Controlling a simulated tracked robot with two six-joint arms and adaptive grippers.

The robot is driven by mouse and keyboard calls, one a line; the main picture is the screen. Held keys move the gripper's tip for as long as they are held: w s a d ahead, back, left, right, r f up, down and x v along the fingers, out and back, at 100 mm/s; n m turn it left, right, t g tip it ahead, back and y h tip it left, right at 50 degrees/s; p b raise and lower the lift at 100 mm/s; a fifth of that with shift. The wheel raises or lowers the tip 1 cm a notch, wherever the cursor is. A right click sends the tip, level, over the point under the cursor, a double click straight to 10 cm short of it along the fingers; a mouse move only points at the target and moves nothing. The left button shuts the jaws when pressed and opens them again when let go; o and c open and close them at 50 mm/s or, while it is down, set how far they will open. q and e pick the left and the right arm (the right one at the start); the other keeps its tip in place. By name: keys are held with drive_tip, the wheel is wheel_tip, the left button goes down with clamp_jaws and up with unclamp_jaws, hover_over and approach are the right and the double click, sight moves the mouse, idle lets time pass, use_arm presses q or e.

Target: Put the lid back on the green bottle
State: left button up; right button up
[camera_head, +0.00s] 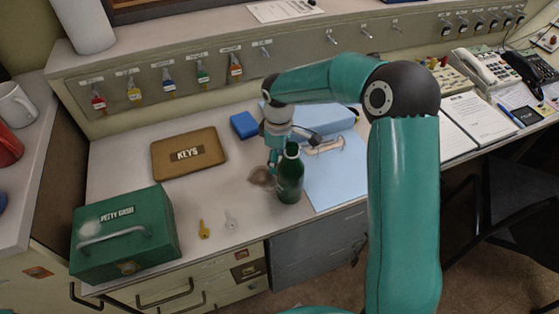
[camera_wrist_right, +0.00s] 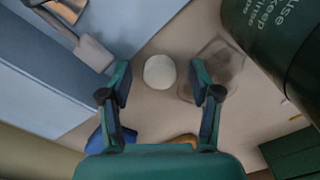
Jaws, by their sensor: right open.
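The dark green bottle (camera_head: 290,177) stands upright on the desk, left of the blue folder. Its printed side fills the upper right of the right wrist view (camera_wrist_right: 275,40). A white round disc, seemingly the lid (camera_wrist_right: 159,72), lies on the desk in the right wrist view. I cannot make it out in the head view, where the bottle and gripper cover that area. My right gripper (camera_head: 274,165) points down just behind and left of the bottle. Its open fingers (camera_wrist_right: 160,85) are on either side of the disc in the right wrist view, empty. My left gripper is not in view.
A brownish translucent dish (camera_head: 262,177) sits close left of the bottle. A blue block (camera_head: 244,125), a KEYS tray (camera_head: 165,164), a green petty cash box (camera_head: 125,245) and two loose keys (camera_head: 204,230) lie further left. The light blue folder (camera_head: 338,178) is right.

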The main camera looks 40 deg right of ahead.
drive_tip(key=shift+c, duration=0.3)
drive_tip(key=c, duration=0.7)
drive_tip(key=shift+r, duration=0.15)
wheel_tip(320, 180, up, 20)
drive_tip(key=shift+f+p, duration=0.1)
drive_tip(key=shift+p, duration=1.15)
